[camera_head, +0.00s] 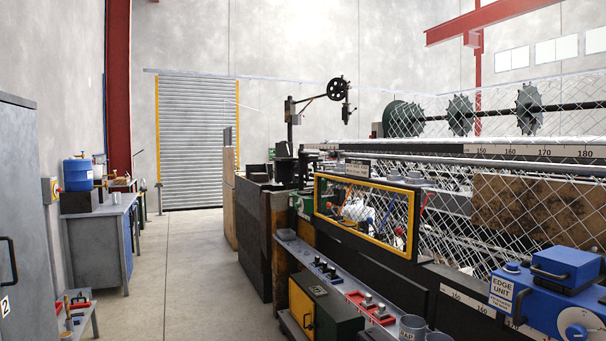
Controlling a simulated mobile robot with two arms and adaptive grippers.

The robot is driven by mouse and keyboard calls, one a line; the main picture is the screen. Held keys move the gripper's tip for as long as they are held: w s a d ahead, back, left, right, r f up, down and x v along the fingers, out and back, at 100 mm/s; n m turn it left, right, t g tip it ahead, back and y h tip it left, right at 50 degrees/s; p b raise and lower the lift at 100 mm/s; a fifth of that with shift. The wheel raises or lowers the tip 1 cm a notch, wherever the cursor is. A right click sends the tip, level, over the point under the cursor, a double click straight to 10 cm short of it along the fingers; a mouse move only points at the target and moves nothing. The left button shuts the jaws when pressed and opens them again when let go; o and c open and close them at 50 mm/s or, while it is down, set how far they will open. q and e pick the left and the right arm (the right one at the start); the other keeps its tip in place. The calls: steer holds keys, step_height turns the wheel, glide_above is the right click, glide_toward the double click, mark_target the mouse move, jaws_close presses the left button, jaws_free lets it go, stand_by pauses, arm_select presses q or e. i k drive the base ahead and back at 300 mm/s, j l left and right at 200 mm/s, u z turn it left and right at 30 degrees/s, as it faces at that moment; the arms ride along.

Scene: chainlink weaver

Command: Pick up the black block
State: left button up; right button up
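I cannot single out the black block for certain in the head view. Dark boxes (257,171) stand on top of the dark cabinet in the middle distance. A dark block-like base (79,202) sits under the blue drum (77,175) on the left workbench. Either could be a black block, but both are too small and far off to tell. Neither of my grippers shows in this view, and nothing is seen being held.
A concrete aisle (190,270) runs clear toward the roller shutter (196,140). A grey cabinet (20,200) and workbench (100,215) line the left. The weaving machine with its yellow frame (365,241), a grey shelf (330,283) and a blue edge unit (545,290) fill the right.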

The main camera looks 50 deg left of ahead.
mark_target(331, 275)
steer(key=j+u, duration=0.35)
steer(key=i+j+u, duration=0.2)
steer(key=u, duration=0.15)
steer(key=i+j+u, duration=0.15)
steer(key=j+u, duration=0.15)
steer(key=i+j, duration=0.2)
steer(key=j, duration=0.2)
steer(key=i+j, duration=0.2)
steer(key=j, duration=0.2)
steer(key=i+j, duration=0.2)
steer(key=i, duration=0.25)
